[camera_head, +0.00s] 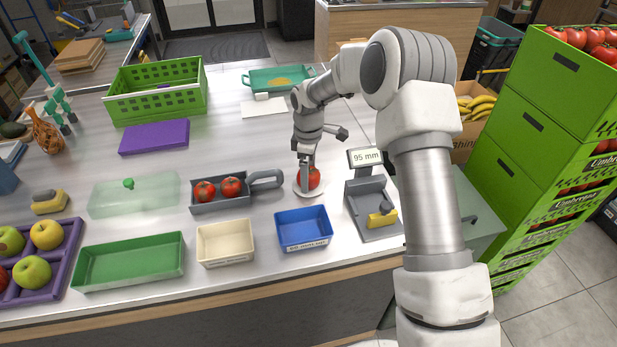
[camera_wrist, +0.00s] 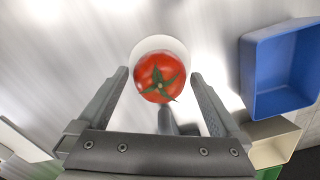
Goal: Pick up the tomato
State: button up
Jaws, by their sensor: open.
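A red tomato (camera_head: 314,178) with a green stem sits on a small white round plate (camera_head: 299,192) on the counter. In the wrist view the tomato (camera_wrist: 160,78) lies on the white plate (camera_wrist: 153,43), ahead of and between the two finger lines. My gripper (camera_head: 306,175) points down over the plate, beside the tomato in the head view. In the wrist view my gripper (camera_wrist: 160,85) has its fingers spread wide, with a gap on both sides of the tomato. Nothing is held.
A grey tray (camera_head: 222,207) with two tomatoes stands to the left. A blue bin (camera_head: 303,241) is in front, a cream bin (camera_head: 225,258) left of it. A grey gauge (camera_head: 373,221) with a "95 mm" display stands right. Green crates (camera_head: 535,110) with tomatoes stand farther right.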

jog(key=shift+f, duration=0.7)
jog(key=shift+c, duration=0.3)
jog(key=c, duration=0.7)
jog(key=shift+r, duration=0.15)
